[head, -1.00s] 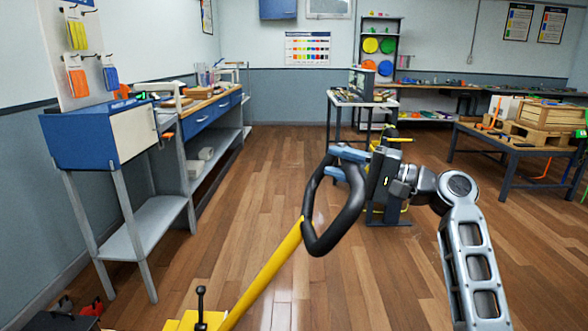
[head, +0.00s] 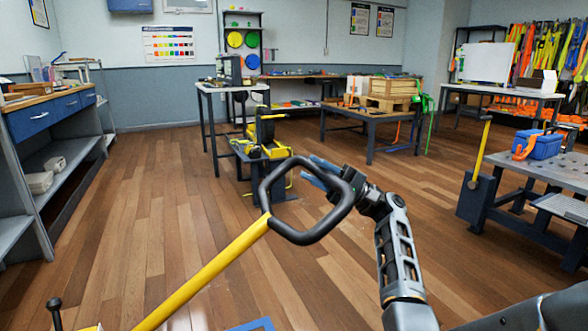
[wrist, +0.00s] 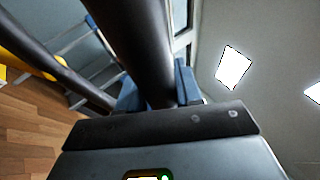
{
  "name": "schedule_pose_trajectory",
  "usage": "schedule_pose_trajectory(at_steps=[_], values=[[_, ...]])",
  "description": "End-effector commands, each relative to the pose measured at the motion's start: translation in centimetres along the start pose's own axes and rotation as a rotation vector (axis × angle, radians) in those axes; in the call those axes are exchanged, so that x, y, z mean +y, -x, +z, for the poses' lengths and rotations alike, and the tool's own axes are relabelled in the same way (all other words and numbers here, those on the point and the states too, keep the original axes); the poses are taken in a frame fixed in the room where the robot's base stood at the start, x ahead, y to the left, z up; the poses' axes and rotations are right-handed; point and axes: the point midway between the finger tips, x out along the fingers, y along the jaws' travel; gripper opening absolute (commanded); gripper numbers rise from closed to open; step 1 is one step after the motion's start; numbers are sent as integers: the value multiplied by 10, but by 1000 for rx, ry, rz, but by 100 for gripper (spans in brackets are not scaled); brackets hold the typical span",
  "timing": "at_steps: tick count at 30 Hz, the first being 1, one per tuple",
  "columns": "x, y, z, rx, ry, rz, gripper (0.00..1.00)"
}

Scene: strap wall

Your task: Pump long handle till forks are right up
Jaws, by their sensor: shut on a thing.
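A long yellow handle shaft (head: 205,270) rises from the lower left of the head view, tilted up to the right. It ends in a black loop grip (head: 297,240). My gripper (head: 325,172) is shut on the upper right part of this loop. In the wrist view a thick black bar of the loop (wrist: 140,45) runs between the blue fingers of my gripper (wrist: 160,92). A small black knobbed lever (head: 56,308) stands by the shaft's lower end. The forks cannot be made out.
A blue bench (head: 45,118) stands at the left. A yellow and black machine (head: 262,150) stands beyond the loop. A table with wooden crates (head: 375,110) is farther back, and a perforated metal table (head: 545,170) is at the right. Wooden floor lies open between them.

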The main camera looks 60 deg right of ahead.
Motion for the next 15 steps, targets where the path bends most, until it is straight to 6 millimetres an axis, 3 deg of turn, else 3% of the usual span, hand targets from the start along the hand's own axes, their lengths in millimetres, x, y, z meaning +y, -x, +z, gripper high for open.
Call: schedule_pose_trajectory(at_steps=[1,6,15], values=[[12,15,-7,3,-7,-14,0],[23,40,-17,2,-24,-51,0],[33,61,-26,4,-38,-82,0]])
